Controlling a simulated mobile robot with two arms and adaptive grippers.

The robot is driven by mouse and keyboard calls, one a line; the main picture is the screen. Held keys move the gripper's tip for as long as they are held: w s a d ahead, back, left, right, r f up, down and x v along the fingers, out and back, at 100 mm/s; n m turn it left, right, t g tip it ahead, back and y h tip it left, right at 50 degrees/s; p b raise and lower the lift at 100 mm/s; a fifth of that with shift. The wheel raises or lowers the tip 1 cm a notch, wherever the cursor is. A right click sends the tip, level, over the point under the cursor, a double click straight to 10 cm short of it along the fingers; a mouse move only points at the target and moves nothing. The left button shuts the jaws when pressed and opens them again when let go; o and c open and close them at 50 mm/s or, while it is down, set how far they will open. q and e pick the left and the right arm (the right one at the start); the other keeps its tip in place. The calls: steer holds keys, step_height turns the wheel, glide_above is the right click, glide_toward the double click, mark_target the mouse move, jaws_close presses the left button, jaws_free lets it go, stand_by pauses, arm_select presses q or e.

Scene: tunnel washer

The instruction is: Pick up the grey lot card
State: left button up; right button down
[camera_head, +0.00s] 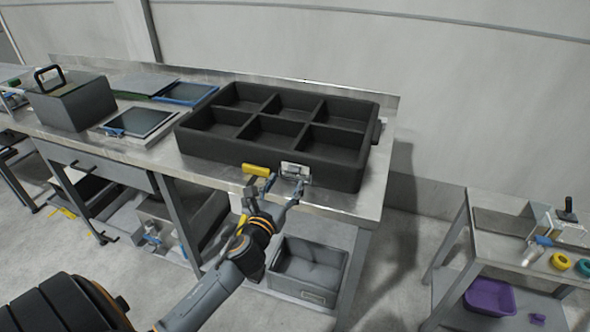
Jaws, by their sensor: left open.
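A small light grey card-like piece (295,169), which looks like the grey lot card, shows at the front wall of a black compartment tray (215,148) on the metal bench. I cannot tell whether it is fixed to the wall or stands before it. My left gripper (276,186) reaches up to the bench's front edge, just below and in front of this piece. Its fingers are spread, with nothing seen between them. The right fingertip overlaps the card's lower part in the picture, and contact cannot be told. My right gripper is not in view.
A yellow piece (256,169) lies close by the left fingertip. A grey lidded box (72,102) and a dark tablet-like panel (140,121) stand farther left on the bench. A grey bin (308,270) is below; a side cart (495,240) stands right.

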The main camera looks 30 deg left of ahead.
mark_target(293, 169)
arm_select(q)
steer(key=x, duration=0.4)
steer(key=shift+r+p, duration=0.35)
steer(key=shift+w+a, duration=0.1)
steer(key=shift+w, duration=0.35)
steer(key=c, duration=0.9)
